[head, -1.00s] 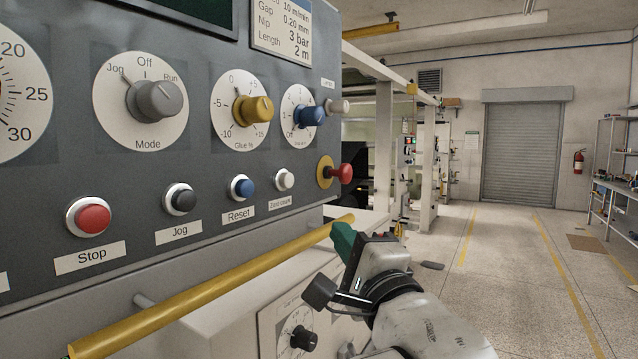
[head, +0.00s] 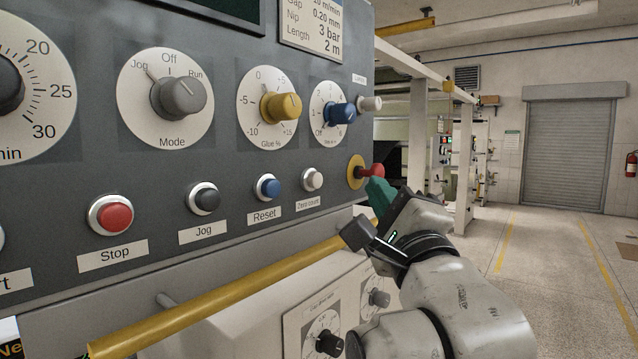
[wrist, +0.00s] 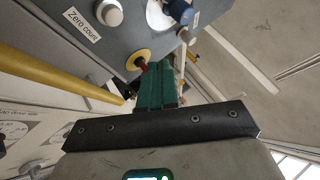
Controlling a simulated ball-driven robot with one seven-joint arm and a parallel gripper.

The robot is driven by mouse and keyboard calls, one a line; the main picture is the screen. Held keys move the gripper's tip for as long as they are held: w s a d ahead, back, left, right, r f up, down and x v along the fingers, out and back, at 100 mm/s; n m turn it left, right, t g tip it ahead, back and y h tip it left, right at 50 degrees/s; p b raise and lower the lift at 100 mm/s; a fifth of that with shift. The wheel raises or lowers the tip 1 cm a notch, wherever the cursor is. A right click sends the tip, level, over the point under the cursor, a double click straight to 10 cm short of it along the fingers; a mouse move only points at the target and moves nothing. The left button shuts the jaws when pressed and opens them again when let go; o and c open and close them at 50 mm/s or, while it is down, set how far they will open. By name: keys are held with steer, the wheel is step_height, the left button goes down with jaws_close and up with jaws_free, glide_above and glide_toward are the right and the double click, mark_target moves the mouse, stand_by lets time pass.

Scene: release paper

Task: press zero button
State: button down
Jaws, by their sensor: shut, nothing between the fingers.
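The zero count button (head: 312,180) is a small white push button in a metal ring on the grey panel, above a "Zero count" label (head: 307,204). In the wrist view the button (wrist: 109,13) shows at the top, left of centre, with its label (wrist: 82,24) beside it. My gripper (head: 377,190) has green fingers, shut and empty. In the head view it is to the right of the button and slightly lower, apart from it. The fingertips (wrist: 160,68) overlap the view of the red mushroom button; I cannot tell if they touch it.
The red mushroom button (head: 371,171) on a yellow disc is close to my fingertips. A yellow rail (head: 220,297) runs below the button row. Knobs, one blue (head: 340,113), stand above.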

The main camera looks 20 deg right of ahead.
steer(key=w+a+b, duration=0.1)
steer(key=w+a, duration=0.3)
steer(key=w, duration=0.1)
steer(key=shift+w, duration=0.2)
steer(key=shift+w+b, duration=0.1)
steer(key=shift+b, duration=0.25)
stand_by(1.7)
steer(key=shift+w+a, duration=0.2)
steer(key=shift+a, duration=0.05)
steer(key=shift+w+a+b, duration=0.25)
steer(key=shift+w+b, duration=0.1)
steer(key=shift+w, duration=0.05)
stand_by(0.9)
steer(key=shift+s+d, duration=0.1)
steer(key=shift+s, duration=0.05)
stand_by(0.3)
steer(key=shift+s+d, duration=0.35)
steer(key=shift+s, duration=0.2)
steer(key=s+d, duration=0.1)
steer(key=s, duration=0.1)
steer(key=s+d, duration=0.2)
steer(key=shift+p, duration=0.4)
